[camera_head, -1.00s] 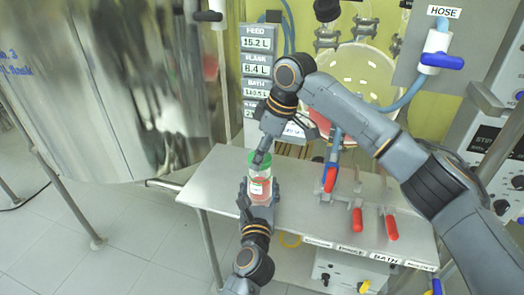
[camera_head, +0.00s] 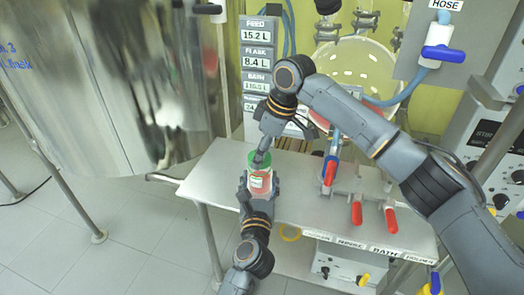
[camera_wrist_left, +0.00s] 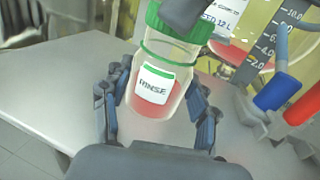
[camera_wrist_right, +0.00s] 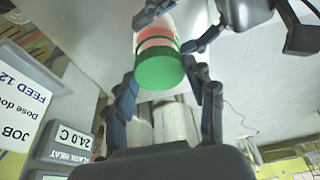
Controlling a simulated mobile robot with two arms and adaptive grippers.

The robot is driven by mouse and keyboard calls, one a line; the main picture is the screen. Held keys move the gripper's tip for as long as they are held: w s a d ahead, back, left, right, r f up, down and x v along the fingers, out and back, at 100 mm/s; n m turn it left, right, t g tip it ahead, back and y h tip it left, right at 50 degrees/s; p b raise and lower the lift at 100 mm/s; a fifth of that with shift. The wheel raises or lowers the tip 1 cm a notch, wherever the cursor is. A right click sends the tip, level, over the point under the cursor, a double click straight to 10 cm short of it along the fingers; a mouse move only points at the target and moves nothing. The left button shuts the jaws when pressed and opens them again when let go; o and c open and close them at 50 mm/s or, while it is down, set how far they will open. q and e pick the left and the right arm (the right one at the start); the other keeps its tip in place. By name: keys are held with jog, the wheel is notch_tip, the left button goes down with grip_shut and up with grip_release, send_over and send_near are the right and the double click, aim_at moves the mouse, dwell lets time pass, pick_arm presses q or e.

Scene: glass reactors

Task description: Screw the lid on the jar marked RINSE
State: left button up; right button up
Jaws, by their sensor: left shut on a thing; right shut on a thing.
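The jar marked RINSE (camera_head: 263,184) is clear, with reddish contents and a white, green-edged label. Its label (camera_wrist_left: 154,85) reads RINSE in the left wrist view. My left gripper (camera_head: 257,199) is shut around the jar body from the near side and holds it at the bench's left part. The green lid (camera_wrist_right: 160,72) is at the jar's mouth, also seen at the top of the left wrist view (camera_wrist_left: 178,28). My right gripper (camera_head: 260,156) comes from above and is shut on the lid. A thin green ring circles the jar just below it. Whether the threads engage is hidden.
The steel bench (camera_head: 215,181) is clear left of the jar. Red-handled valves (camera_head: 357,213) stand to the right. A large steel vessel (camera_head: 110,90) is at the left. The display column (camera_head: 258,60) and a round glass vessel (camera_head: 350,70) are behind. My right arm spans the right side.

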jog(key=shift+f, duration=0.6)
